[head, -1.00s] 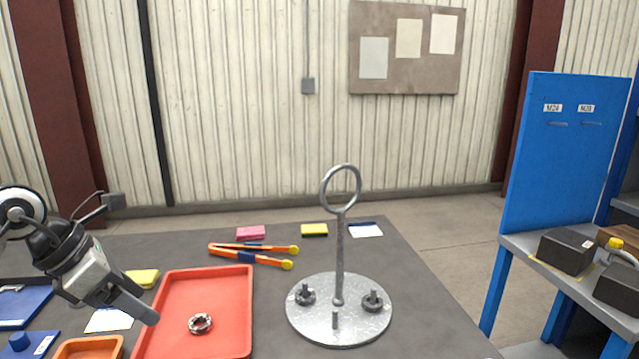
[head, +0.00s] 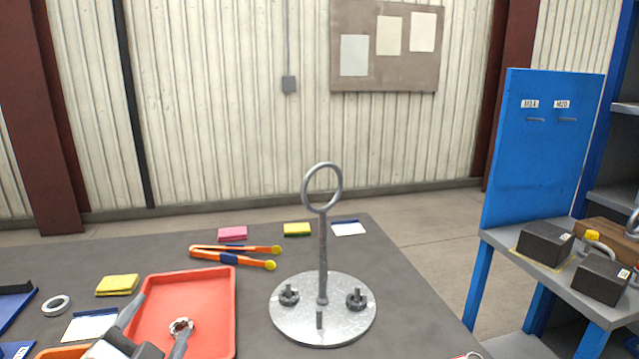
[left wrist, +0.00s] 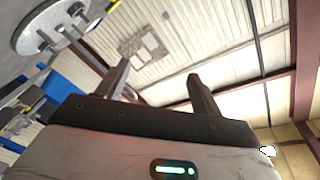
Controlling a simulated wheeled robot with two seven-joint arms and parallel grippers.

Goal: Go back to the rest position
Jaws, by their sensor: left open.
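My left gripper (head: 160,318) is low at the bottom left of the head view, over the red tray (head: 222,300). Its two fingers are spread, with nothing seen held. One finger overlaps the small metal ring nut (head: 181,325) in the picture; I cannot tell whether they touch. In the left wrist view the open fingers (left wrist: 158,80) point at the wall and roof with empty space between them. My right gripper is not in view.
A round steel plate (head: 345,327) with an upright ring-topped rod and two nutted studs stands right of the tray. Orange tongs (head: 235,257), sponges (head: 118,284) and a grey ring (head: 56,305) lie on the dark table. A blue rack (head: 540,150) stands at right.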

